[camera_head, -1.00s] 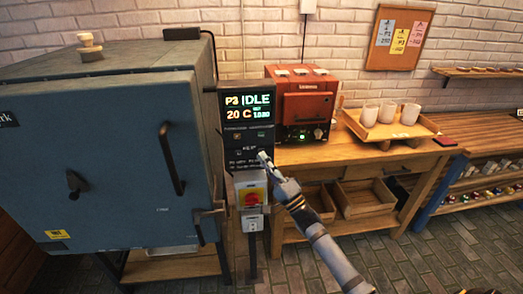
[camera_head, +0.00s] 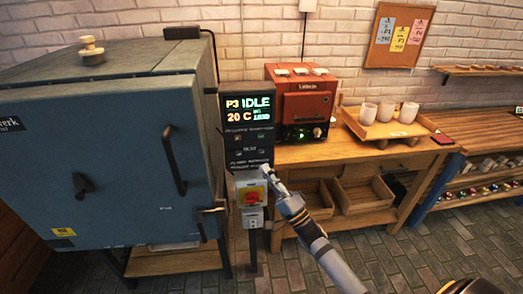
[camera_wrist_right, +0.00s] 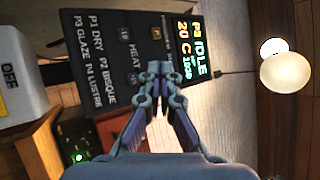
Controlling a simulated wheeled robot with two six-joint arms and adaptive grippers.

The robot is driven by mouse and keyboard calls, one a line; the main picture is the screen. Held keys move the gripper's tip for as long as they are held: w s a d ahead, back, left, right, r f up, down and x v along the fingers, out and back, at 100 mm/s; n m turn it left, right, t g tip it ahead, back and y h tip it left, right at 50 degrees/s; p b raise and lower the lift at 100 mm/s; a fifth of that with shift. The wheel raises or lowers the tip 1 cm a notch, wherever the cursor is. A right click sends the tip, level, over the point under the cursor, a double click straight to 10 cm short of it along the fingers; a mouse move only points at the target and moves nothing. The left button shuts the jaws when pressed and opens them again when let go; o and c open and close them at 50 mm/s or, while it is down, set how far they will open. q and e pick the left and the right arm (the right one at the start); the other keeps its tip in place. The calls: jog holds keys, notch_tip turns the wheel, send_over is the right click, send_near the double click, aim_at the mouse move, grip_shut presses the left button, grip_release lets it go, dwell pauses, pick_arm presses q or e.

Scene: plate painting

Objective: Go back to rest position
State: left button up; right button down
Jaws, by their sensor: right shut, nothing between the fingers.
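My right gripper (camera_head: 265,172) is shut and empty. In the head view its tips are at the lower edge of the kiln's control panel (camera_head: 247,135), just above the switch box with a red knob (camera_head: 250,197). The panel display reads P3, IDLE and 20 C. In the right wrist view the shut fingers (camera_wrist_right: 158,68) point at the panel (camera_wrist_right: 95,50), in front of its lettering; I cannot tell whether they touch it. My left gripper is not in view.
The large blue kiln (camera_head: 120,150) stands at the left. A small red kiln (camera_head: 300,100) and a wooden tray (camera_head: 428,127) with three white cups stand on the wooden bench behind my right arm. The tiled floor (camera_head: 420,250) at the lower right is mostly clear.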

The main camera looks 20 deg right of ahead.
dwell(0.7)
jog(key=s+d+f+n+g+h, duration=0.1)
jog(key=d+f+g+h, duration=0.25)
jog(key=f, duration=1.15)
jog(key=s+d+f+n+g+h, duration=0.1)
jog(key=d+f+n+g+h, duration=0.2)
jog(key=f, duration=1.3)
jog(key=s+f+n+g+h, duration=0.1)
jog(key=s+f+g, duration=0.2)
jog(key=s+f, duration=0.5)
jog(key=s+f+n+g+h, duration=0.15)
jog(key=s+f+g, duration=0.35)
jog(key=f, duration=0.5)
jog(key=s+a+f+n+g, duration=0.1)
jog(key=s+f+n+g, duration=0.2)
jog(key=s, duration=1.1)
jog(key=s+a+f+n+g, duration=0.1)
jog(key=s+f+n+g, duration=0.3)
jog(key=s+f, duration=0.6)
jog(key=s, duration=0.4)
jog(key=shift+s+a+f+y, duration=0.2)
jog(key=shift+s+f+y, duration=0.1)
jog(key=shift+s, duration=0.1)
jog(key=shift+g, duration=0.25)
